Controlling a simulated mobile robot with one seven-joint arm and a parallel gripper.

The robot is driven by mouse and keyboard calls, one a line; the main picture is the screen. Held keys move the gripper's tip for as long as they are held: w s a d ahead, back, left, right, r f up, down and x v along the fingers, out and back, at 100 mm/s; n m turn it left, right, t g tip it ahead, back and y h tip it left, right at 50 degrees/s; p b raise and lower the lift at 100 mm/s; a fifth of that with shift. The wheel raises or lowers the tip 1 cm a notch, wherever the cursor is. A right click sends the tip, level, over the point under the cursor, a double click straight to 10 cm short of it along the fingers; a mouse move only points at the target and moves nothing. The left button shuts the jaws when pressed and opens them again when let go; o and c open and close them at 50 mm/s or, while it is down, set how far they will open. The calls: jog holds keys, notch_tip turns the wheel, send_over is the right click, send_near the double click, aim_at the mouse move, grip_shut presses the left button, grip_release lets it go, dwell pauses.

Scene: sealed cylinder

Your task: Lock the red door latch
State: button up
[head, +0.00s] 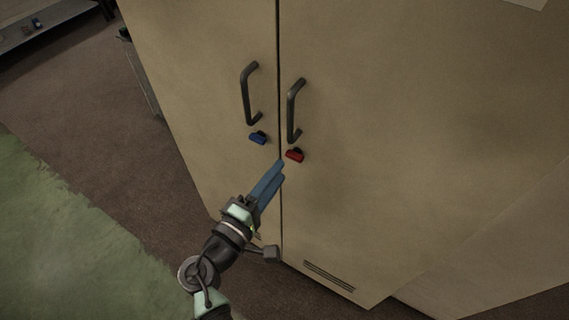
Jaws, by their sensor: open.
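The red latch (295,155) is a small red piece on the right cabinet door (400,150), just below that door's dark bar handle (294,110). My gripper (281,170), with blue fingers, is in front of the cabinet, just below and left of the red latch in the head view. It is open and holds nothing. A small gap shows in the picture between the fingertips and the latch; the depth between them is hard to tell. The latch is not covered by the gripper.
A blue latch (258,138) sits on the left door (205,90) below its own dark handle (249,93), close to my gripper. A vent slot (329,276) is low on the right door. Brown carpet and a green floor area (70,240) lie clear at the left.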

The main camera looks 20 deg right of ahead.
jog(key=v, duration=0.8)
jog(key=shift+s+a, duration=0.15)
jog(key=shift+a, duration=0.05)
jog(key=w+a+r+m+t+y+p, duration=0.1)
jog(key=w+r+m+t+y+p, duration=0.3)
jog(key=r, duration=1.1)
jog(key=w+a+r+m+t+y+p, duration=0.1)
jog(key=w+r+m+t+y, duration=0.35)
jog(key=r, duration=1.05)
jog(key=s+a+r+t+y+p, duration=0.1)
jog(key=s+r, duration=0.3)
jog(key=r, duration=0.7)
jog(key=s+a+r+t+y+p, duration=0.1)
jog(key=s+r+t, duration=0.3)
jog(key=r, duration=0.7)
jog(key=s+a+r+t+y+p, duration=0.1)
jog(key=s+r, duration=0.4)
jog(key=r, duration=0.6)
jog(key=t+y+p, duration=0.1)
jog(key=t+y, duration=0.1)
jog(key=shift+n+y, duration=0.35)
jog(key=shift+a, duration=0.15)
